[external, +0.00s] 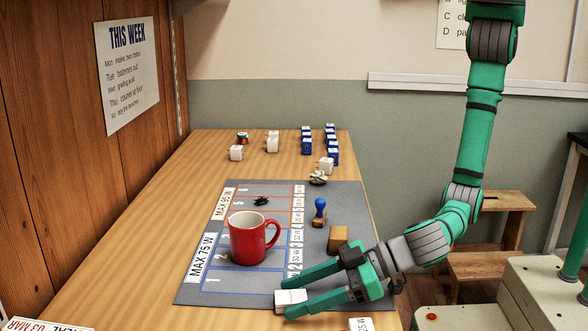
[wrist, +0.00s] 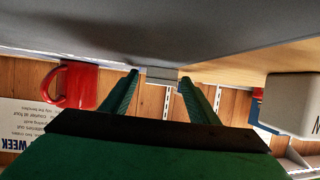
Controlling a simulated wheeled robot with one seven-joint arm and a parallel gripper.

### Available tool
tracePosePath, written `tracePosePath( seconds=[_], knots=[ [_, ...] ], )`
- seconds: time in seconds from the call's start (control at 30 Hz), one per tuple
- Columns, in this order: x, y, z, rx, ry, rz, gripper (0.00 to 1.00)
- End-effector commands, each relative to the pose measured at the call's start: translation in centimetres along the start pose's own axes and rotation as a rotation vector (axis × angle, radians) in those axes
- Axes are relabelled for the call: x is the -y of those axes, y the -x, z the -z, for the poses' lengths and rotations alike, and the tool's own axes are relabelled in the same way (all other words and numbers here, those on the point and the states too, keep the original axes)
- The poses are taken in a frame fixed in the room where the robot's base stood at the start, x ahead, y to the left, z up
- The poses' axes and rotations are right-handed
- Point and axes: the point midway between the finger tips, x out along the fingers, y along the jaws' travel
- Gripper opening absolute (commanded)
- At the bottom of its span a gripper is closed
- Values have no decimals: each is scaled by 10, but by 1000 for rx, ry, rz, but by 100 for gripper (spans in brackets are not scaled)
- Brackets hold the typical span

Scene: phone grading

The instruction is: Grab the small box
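A small white box (external: 291,299) lies at the near edge of the grey mat (external: 215,290). My gripper (external: 283,296) is low over the mat, its green fingers apart and pointing left, one on each side of this box. In the wrist view the box (wrist: 161,76) shows grey between the fingertips (wrist: 160,80), with a narrow gap to each finger. No contact is visible. A small brown box (external: 338,238) also stands on the mat, behind my gripper. I cannot tell from the pictures which of the two the task means.
A red mug (external: 253,239) stands on the mat left of the brown box; it also shows in the wrist view (wrist: 75,84). A blue-handled stamp (external: 320,212) is behind. A white labelled block (external: 361,324) is at the near edge. Several white and blue boxes (external: 307,145) stand far back.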

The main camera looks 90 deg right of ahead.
Motion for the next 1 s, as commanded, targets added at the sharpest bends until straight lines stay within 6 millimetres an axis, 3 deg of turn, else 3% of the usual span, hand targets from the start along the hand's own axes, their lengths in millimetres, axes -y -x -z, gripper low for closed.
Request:
tracePosePath(
  seconds=[0.03, 0.17, 0.2, 0.53, 0.77, 0.87, 1.0],
  knots=[
    [0, 0, 0, 0, 0, 0, 45],
    [0, 0, 0, 0, 0, 0, 14],
    [0, 0, 0, 0, 0, 0, 11],
    [0, 1, 2, -1, 0, 0, 11],
    [0, 8, 20, -3, -2, 0, 11],
    [-2, 17, 32, -2, -2, 1, 11],
    [-16, 47, 51, -4, -4, 2, 11]
  ],
)
